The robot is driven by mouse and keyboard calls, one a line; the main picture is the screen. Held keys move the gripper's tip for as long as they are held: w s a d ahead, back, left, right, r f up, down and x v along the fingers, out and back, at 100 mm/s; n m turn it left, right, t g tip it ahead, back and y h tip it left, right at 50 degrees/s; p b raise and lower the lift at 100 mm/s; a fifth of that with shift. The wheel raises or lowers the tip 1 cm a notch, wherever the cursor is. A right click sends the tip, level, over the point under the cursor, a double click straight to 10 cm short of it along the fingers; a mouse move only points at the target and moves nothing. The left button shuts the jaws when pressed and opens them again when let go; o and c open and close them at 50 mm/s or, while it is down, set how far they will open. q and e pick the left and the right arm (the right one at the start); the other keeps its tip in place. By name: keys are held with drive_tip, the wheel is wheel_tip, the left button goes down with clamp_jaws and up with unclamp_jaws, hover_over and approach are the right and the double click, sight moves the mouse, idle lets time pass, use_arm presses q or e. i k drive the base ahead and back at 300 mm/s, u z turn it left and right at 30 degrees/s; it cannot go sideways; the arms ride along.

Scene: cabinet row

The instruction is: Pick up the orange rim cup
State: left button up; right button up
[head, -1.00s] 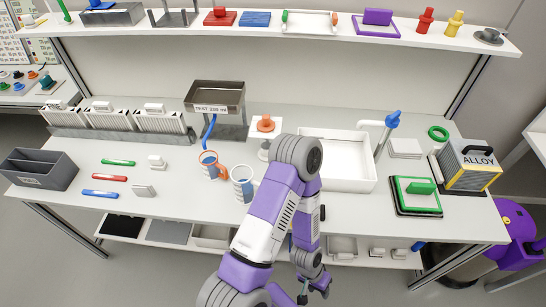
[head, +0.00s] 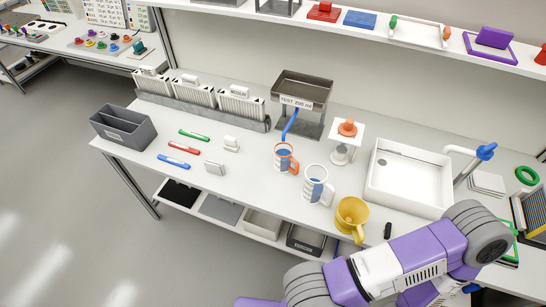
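The orange rim cup (head: 286,158) stands upright on the white bench, just below the blue spout of the tank labelled TEST. It has an orange rim and handle and a blue-grey band on its body. A white and blue cup (head: 317,184) stands to its right and nearer, and a yellow cup (head: 351,217) stands beyond that near the front edge. My purple and white arm crosses the lower right of the head view, clear of the orange rim cup. Neither of my grippers shows.
The TEST tank (head: 302,92) stands behind the cup. An orange knob (head: 347,129) on a white stand and a white sink (head: 408,176) are to the right. Markers and a grey bin (head: 122,128) lie left. The bench between markers and cup is mostly clear.

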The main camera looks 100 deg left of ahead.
sight(283, 151)
drive_tip(key=k, duration=1.05)
drive_tip(key=u, duration=0.2)
